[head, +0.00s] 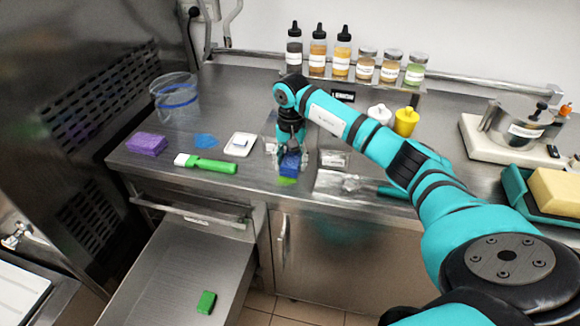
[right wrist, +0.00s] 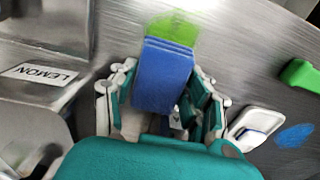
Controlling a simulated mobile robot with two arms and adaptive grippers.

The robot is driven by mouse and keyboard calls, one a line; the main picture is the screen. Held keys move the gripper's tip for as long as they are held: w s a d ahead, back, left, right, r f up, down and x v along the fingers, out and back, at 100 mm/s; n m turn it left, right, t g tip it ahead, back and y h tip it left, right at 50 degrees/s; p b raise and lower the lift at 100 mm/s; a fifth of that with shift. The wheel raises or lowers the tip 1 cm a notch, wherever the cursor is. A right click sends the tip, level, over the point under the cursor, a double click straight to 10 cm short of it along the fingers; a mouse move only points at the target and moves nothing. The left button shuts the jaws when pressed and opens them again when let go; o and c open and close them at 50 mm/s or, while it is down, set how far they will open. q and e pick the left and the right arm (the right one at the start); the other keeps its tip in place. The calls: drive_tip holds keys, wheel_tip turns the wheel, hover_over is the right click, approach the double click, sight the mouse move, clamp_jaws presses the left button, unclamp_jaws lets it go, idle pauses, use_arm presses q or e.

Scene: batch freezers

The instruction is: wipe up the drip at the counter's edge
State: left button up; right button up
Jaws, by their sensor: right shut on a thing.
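My right gripper (head: 291,155) is at the counter's front edge, pointing down, shut on a blue sponge or folded cloth (head: 290,164). In the right wrist view the blue piece (right wrist: 162,75) sits between the two fingers. A bright green drip (head: 286,181) lies on the steel counter (head: 262,185) at its edge. In the right wrist view the green patch (right wrist: 172,30) shows just beyond the blue piece's end, which seems to meet or partly cover it. Whether they touch is hard to tell. My left gripper is not in view.
A green-handled scraper (head: 207,163), a purple cloth (head: 147,143), a white dish (head: 240,144) and a blue spill (head: 206,140) lie to the left. A clear bucket (head: 176,98) stands behind. A metal scoop (head: 345,184) lies right. A green block (head: 206,302) rests on the lower steel surface.

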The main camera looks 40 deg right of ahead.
sight(285, 189)
drive_tip(key=shift+s+a, duration=0.15)
drive_tip(key=shift+s, duration=0.05)
drive_tip(key=shift+s+a+f+p, duration=0.1)
drive_tip(key=shift+s+a+p, duration=0.4)
drive_tip(key=shift+s+a, duration=0.1)
drive_tip(key=shift+s+a+f, duration=0.15)
drive_tip(key=shift+s+a, duration=0.4)
drive_tip(key=shift+a, duration=0.15)
drive_tip(key=shift+s+a+p, duration=0.55)
drive_tip(key=shift+s+a, duration=0.7)
drive_tip(key=shift+a, duration=0.2)
drive_tip(key=shift+w+d+r+p, duration=0.1)
drive_tip(key=shift+r+p, duration=0.65)
drive_tip(key=shift+r, duration=0.85)
drive_tip(key=shift+w+r+p, duration=0.1)
drive_tip(key=shift+r+p, duration=0.6)
drive_tip(key=shift+r, duration=0.9)
